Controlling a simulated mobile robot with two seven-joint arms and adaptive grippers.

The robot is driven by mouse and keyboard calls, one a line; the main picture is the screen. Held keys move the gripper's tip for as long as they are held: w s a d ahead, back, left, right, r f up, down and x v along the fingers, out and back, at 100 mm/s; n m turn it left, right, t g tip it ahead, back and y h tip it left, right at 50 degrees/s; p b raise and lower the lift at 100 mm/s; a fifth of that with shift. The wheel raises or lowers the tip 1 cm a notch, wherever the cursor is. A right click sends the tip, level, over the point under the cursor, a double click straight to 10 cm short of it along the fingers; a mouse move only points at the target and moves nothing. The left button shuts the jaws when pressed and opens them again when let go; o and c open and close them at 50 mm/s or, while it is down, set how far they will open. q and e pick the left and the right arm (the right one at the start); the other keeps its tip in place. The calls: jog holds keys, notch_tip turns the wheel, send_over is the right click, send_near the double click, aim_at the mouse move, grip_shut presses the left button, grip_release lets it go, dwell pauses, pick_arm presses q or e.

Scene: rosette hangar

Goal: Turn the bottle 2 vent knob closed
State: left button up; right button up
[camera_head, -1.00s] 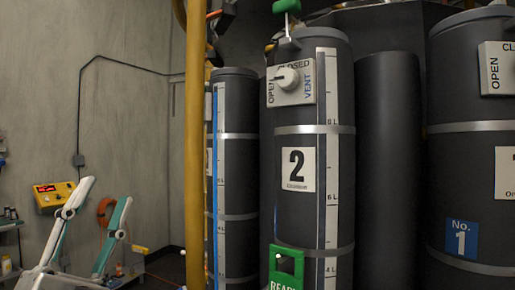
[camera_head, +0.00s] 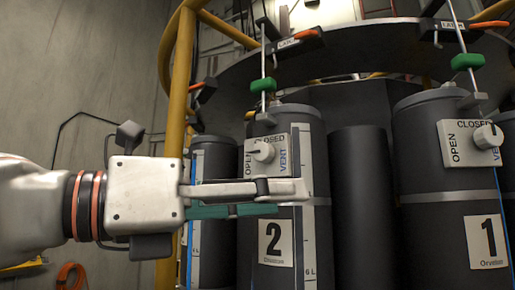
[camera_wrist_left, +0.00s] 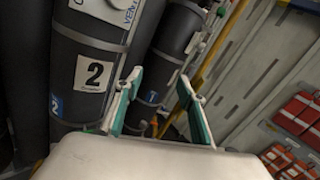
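Bottle 2 (camera_head: 312,225) is a dark grey cylinder with a "2" label. Its vent knob (camera_head: 264,152) is white, on a white plate marked OPEN, CLOSED and VENT; its dark pointer mark points left, toward OPEN. My left gripper (camera_head: 290,198) reaches in from the left, appearing just below the knob plate and in front of the bottle, apart from the knob. In the left wrist view its fingers (camera_wrist_left: 160,80) are spread with nothing between them. Bottle 2 (camera_wrist_left: 75,60) stands left of them there; its plate (camera_wrist_left: 112,10) is cut by the top edge. My right gripper is not in view.
Bottle 1 (camera_head: 440,215) with its own knob (camera_head: 487,136) stands at the right. A yellow pole (camera_head: 177,100) stands left. Red boxes (camera_wrist_left: 297,108) sit on shelving in the wrist view.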

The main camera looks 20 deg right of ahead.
pick_arm(q)
notch_tip(320, 180, up, 3)
jog(key=w+n+t+y, duration=0.1)
jog(key=w+t+y, duration=0.1)
jog(key=t, duration=0.2)
jog(key=n+t+y, duration=0.3)
jog(key=t, duration=0.2)
send_near(260, 149)
jog(key=x, duration=0.2)
jog(key=p+x, duration=0.2)
jog(key=x, duration=0.4)
jog(key=shift+w+d, duration=0.4)
jog(key=shift+d, duration=0.05)
jog(key=c, duration=1.1)
